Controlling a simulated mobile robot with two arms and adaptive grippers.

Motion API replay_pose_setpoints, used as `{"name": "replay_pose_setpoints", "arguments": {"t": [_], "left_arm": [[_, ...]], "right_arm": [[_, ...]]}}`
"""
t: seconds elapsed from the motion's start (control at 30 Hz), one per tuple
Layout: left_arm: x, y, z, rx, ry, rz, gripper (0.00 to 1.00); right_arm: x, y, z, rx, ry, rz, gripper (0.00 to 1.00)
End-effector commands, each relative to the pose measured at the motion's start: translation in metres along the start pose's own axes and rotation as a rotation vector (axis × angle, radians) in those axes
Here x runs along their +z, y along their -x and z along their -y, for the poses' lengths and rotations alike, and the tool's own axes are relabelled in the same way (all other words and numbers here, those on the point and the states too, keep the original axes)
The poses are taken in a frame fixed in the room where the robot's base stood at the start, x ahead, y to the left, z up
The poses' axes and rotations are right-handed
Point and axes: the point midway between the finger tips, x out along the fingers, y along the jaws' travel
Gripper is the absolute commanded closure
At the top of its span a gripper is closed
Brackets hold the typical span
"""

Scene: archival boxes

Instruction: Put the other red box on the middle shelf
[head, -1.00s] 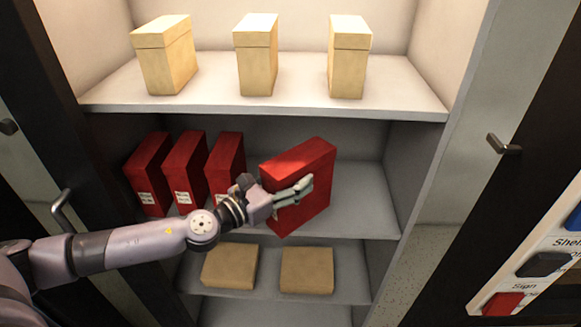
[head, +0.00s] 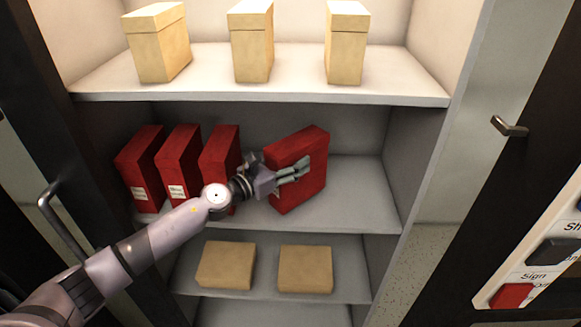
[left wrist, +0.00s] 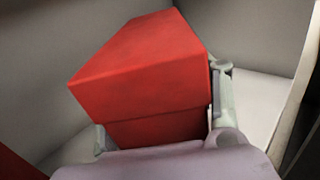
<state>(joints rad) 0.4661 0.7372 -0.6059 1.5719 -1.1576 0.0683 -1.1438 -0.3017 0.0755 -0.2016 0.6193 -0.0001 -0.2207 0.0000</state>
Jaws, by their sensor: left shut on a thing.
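My left gripper (head: 288,174) is shut on a red box (head: 306,172) at the middle shelf (head: 360,199). The box is slightly tilted and stands to the right of the other red boxes, apart from them. In the left wrist view the red box (left wrist: 150,75) fills the middle, with a gripper finger on each side. I cannot tell whether its bottom touches the shelf. Three red boxes with white labels, among them the leftmost one (head: 139,165), stand in a row at the left of the middle shelf. My right gripper is not in view.
Three tall cream boxes, one in the middle (head: 251,45), stand on the top shelf (head: 400,82). Two tan boxes (head: 306,270) lie on the lower shelf (head: 345,272). The middle shelf is free right of the held box. A cabinet door with a handle (head: 508,127) is at the right.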

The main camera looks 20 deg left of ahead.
Motion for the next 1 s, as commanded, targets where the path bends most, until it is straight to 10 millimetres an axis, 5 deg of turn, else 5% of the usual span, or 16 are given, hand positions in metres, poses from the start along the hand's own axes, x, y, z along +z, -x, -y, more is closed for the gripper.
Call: {"name": "replay_pose_setpoints", "arguments": {"t": [0.5, 0.53, 0.9, 1.0], "left_arm": [[-0.0113, -0.0030, -0.0033, 0.001, -0.001, 0.004, 0.95], [-0.0130, -0.0027, -0.0030, 0.000, -0.001, 0.001, 0.44], [-0.0118, -0.0027, -0.0031, 0.000, 0.000, 0.001, 0.19], [-0.0118, -0.0027, -0.0030, 0.000, -0.001, 0.001, 0.19]], "right_arm": [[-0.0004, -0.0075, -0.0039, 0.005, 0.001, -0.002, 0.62], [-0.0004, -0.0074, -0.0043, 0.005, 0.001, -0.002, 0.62], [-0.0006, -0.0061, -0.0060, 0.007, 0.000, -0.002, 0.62], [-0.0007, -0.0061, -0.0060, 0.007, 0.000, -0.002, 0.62]]}}
